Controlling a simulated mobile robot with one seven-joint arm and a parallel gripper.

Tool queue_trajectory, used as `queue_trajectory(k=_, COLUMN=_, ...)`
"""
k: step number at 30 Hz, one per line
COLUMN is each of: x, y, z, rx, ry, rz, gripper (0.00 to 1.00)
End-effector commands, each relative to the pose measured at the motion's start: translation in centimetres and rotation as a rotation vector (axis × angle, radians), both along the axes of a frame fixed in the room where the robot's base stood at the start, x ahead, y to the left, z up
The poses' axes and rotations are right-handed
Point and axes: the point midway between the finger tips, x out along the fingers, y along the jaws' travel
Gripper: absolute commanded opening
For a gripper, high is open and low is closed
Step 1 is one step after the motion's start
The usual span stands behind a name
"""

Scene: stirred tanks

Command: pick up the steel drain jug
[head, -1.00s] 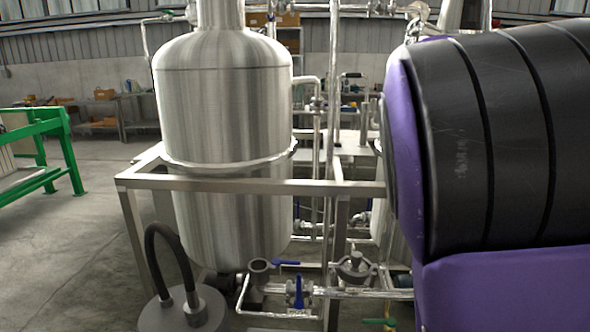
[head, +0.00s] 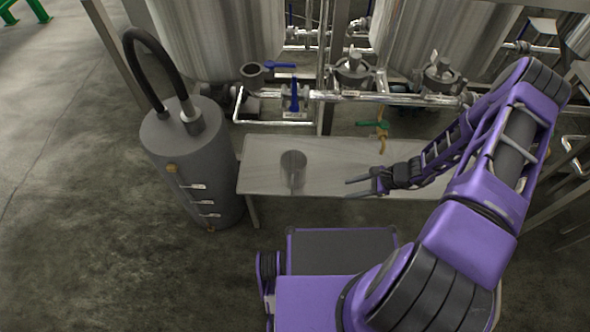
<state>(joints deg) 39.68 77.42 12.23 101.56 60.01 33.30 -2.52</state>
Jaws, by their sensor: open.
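The steel drain jug (head: 292,172) stands upright on a low steel bench (head: 262,153), left of the bench's middle. It looks like a small grey open-topped cylinder. My gripper (head: 347,190) is open and empty over the right part of the bench. Its fingers point left towards the jug, with a clear gap between them and the jug. Whether the jug has a handle is too small to tell.
A grey cylindrical unit (head: 190,165) with a black hose stands at the bench's left end. Pipes with a blue-handled valve (head: 294,97) and a green-handled valve (head: 375,125) run behind the bench. Large steel tanks (head: 215,35) stand at the back. Floor is clear at lower left.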

Motion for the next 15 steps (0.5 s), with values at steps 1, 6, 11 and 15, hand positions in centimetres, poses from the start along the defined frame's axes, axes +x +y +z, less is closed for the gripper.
queue_trajectory(k=1, x=-0.3, y=1.7, z=-0.2, rx=0.112, ry=0.016, rz=-0.084, gripper=0.48)
queue_trajectory(k=6, x=0.8, y=5.0, z=1.6, rx=0.365, ry=0.026, rz=-0.266, gripper=0.48)
queue_trajectory(k=11, x=1.8, y=6.1, z=2.4, rx=0.457, ry=0.023, rz=-0.329, gripper=0.48)
queue_trajectory(k=15, x=2.7, y=8.0, z=1.7, rx=0.465, ry=0.024, rz=-0.332, gripper=0.48)
